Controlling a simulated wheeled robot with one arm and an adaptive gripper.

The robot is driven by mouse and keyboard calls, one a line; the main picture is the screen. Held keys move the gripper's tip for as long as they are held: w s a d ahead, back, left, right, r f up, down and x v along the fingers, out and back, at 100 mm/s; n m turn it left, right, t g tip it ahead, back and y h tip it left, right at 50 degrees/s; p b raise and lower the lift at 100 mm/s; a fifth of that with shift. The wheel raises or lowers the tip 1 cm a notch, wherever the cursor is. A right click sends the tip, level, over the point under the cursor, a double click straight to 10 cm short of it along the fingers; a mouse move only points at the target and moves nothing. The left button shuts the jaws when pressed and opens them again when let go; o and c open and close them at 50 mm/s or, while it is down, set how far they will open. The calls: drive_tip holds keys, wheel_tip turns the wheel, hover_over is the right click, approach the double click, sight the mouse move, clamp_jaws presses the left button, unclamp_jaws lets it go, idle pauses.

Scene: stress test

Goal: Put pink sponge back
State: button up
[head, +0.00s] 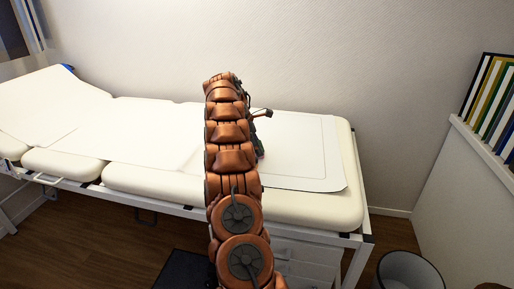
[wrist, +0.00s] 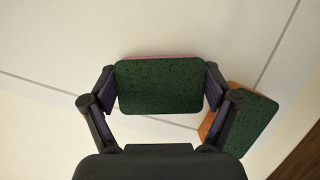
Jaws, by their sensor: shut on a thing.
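In the wrist view my gripper (wrist: 160,86) is shut on the pink sponge (wrist: 158,96), with one finger against each short end. Its dark green scouring face points at the camera, and a thin pink edge shows along the top. An orange sponge (wrist: 205,125) with a dark green face lies at the right, partly behind my right finger. In the head view my arm hides most of the gripper and both sponges. How far the held sponge is from the surface below, I cannot tell.
A padded white bed (head: 305,207) runs along the wall, with a thin outlined sheet (head: 300,150) on its right part. A bin (head: 410,270) stands on the floor at the right. Books (head: 492,100) stand on a white ledge at the far right. The bed's left part is clear.

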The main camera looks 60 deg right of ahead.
drive_tip(key=o, duration=0.8)
drive_tip(key=p+v, duration=0.1)
drive_tip(key=v, duration=0.5)
drive_tip(key=shift+r+p, duration=0.35)
drive_tip(key=shift+p, duration=0.05)
drive_tip(key=p+v, duration=0.4)
drive_tip(key=v, duration=0.1)
drive_tip(key=shift+w+a+r, duration=0.15)
